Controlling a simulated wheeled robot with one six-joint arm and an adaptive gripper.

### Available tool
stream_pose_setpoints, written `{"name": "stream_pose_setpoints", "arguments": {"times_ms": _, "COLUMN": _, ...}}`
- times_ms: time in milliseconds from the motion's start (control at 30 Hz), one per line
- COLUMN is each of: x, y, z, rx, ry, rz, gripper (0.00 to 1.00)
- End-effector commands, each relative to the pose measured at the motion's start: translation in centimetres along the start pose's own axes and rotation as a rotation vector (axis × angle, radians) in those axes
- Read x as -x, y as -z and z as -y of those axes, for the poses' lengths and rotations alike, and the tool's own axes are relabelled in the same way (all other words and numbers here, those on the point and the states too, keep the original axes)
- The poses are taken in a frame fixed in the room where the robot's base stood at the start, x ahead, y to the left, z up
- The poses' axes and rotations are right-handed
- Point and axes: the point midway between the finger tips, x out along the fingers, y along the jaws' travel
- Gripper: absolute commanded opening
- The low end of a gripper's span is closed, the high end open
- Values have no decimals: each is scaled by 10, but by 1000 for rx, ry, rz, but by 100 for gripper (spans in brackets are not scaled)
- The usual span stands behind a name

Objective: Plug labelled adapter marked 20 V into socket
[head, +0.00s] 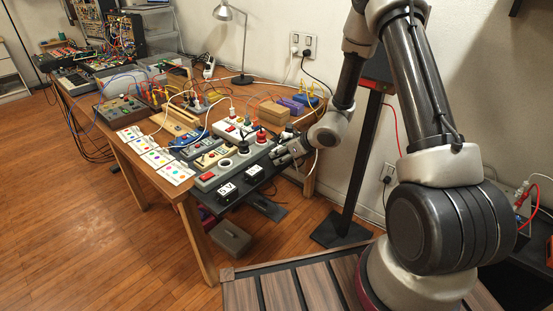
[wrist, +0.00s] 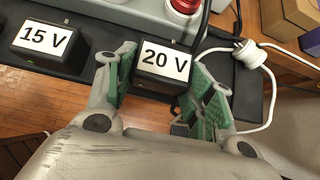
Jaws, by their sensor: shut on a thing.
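The black 20 V adapter (wrist: 161,65), with a white label, sits between the green-padded fingers of my gripper (wrist: 163,80) in the wrist view. The gripper is shut on it. It is over or on a dark shelf strip; I cannot tell whether it is lifted. In the head view my gripper (head: 280,155) is at the right front of the bench and the held adapter is not clearly visible. A 15 V adapter (wrist: 44,42) stands to its left. The grey socket panel (head: 205,183) has round dark sockets (head: 225,163); its edge shows in the wrist view (wrist: 140,12).
Two labelled black adapters (head: 227,191) stand along the front strip. A red round part (wrist: 185,4) and a white plug with cable (wrist: 248,54) are close by the gripper. Cables, cards (head: 155,158) and instruments crowd the wooden bench. A grey box (head: 230,238) is on the floor.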

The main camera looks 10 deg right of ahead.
Motion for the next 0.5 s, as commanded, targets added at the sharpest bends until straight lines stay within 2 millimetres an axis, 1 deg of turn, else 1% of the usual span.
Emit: {"name": "stream_pose_setpoints", "arguments": {"times_ms": 500, "x": 24, "y": -26, "z": 0, "rx": 1, "ry": 1, "rz": 2, "gripper": 26}}
